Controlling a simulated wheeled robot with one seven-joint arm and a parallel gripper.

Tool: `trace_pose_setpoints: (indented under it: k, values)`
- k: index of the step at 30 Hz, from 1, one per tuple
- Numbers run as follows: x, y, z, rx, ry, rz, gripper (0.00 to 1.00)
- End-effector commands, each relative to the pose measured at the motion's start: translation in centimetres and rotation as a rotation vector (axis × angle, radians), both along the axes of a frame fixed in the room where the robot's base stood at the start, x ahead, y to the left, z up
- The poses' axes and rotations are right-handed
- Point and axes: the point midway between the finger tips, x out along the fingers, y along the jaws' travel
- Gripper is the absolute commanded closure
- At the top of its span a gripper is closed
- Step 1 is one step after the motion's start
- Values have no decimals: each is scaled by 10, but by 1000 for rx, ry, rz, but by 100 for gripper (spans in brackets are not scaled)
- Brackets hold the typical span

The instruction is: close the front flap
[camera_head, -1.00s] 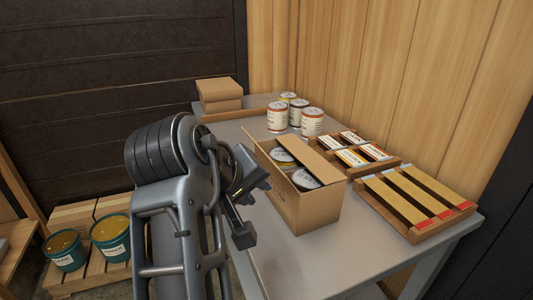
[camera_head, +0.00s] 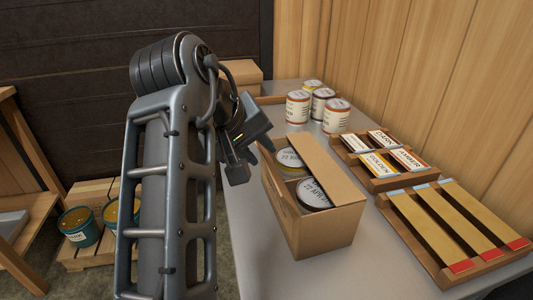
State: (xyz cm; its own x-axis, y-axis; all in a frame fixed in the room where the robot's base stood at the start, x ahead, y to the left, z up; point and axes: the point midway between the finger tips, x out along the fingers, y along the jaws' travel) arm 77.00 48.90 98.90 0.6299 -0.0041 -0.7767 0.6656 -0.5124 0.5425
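An open cardboard box (camera_head: 330,232) stands on the grey table, with labelled cans (camera_head: 312,193) inside. One long flap (camera_head: 332,168) slopes along the box's right side and covers part of the opening. The left part of the top is open. I cannot tell clearly which panel is the front flap; the left side of the box (camera_head: 281,205) is seen at a steep angle. My gripper (camera_head: 252,160) is at the box's far left corner, its dark fingers apart with nothing visible between them. Whether it touches the box is unclear.
Several cans (camera_head: 298,107) stand behind the box. A crate of labelled packs (camera_head: 372,184) and a rack of yellow strips (camera_head: 440,276) lie to the right. Cardboard boxes (camera_head: 241,72) sit at the far end. Green buckets (camera_head: 80,227) stand on a floor pallet at left. The near table (camera_head: 385,268) is bare.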

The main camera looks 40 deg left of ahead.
Motion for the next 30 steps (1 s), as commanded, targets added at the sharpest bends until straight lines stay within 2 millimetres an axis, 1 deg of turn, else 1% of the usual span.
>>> trace_pose_setpoints:
  k: [1,3,7,11,18,27,30]
  values:
    - [5,0,-7,-1,2,-1,70]
    - [11,0,-14,0,1,0,70]
    - [19,0,-24,0,1,0,70]
    - [22,0,-27,1,-1,0,70]
    - [23,0,-28,2,-1,0,70]
    - [22,0,-28,1,-1,1,99]
    - [22,0,-28,1,-1,1,100]
